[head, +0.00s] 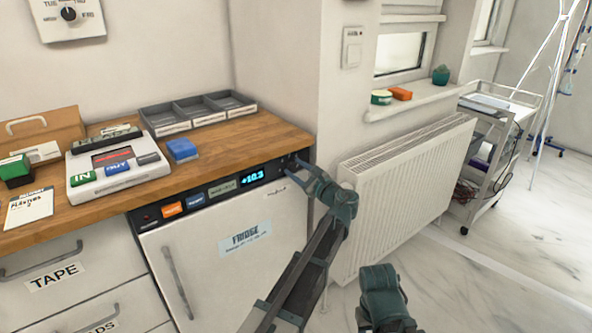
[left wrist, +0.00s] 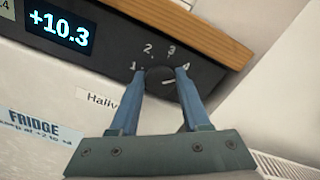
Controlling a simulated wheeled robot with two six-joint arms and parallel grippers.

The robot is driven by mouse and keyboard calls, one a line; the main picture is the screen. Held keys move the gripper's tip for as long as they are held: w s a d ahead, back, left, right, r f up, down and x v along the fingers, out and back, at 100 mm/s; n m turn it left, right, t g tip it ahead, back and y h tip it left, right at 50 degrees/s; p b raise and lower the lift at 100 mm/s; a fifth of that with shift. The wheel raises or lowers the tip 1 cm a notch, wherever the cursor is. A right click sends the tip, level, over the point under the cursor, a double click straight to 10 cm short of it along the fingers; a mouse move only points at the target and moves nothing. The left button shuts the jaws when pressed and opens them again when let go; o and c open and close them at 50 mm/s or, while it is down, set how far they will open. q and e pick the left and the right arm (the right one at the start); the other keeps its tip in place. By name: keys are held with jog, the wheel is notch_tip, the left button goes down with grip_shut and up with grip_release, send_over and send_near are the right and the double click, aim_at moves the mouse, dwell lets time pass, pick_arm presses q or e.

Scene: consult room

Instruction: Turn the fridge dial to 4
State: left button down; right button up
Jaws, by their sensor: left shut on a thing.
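The fridge (head: 209,267) stands under the wooden counter, with a dark control strip along its top. Its display (head: 252,178) reads +10.3, and this display shows in the left wrist view too (left wrist: 58,28). The dark round dial (left wrist: 160,79) sits at the strip's right end, with numbers 1 to 4 arced above it. A short pale mark on the dial slants to the right, roughly toward the 4; the fingers partly cover the dial. My left gripper (left wrist: 164,74) is shut on the dial, one blue finger each side. My right gripper (head: 383,290) is low at the bottom, its fingertips unclear.
The counter edge (left wrist: 190,28) overhangs just above the dial. A wall corner is right of the fridge, then a white radiator (head: 405,185) and a trolley (head: 495,150). Grey trays (head: 198,110) and a blue box (head: 182,149) stand on the counter.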

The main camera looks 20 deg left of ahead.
dwell(0.5)
pick_arm(q)
jog(key=shift+c, duration=2.1)
grip_release()
jog(key=shift+s+d, duration=0.1)
pick_arm(e)
jog(key=shift+d, duration=0.1)
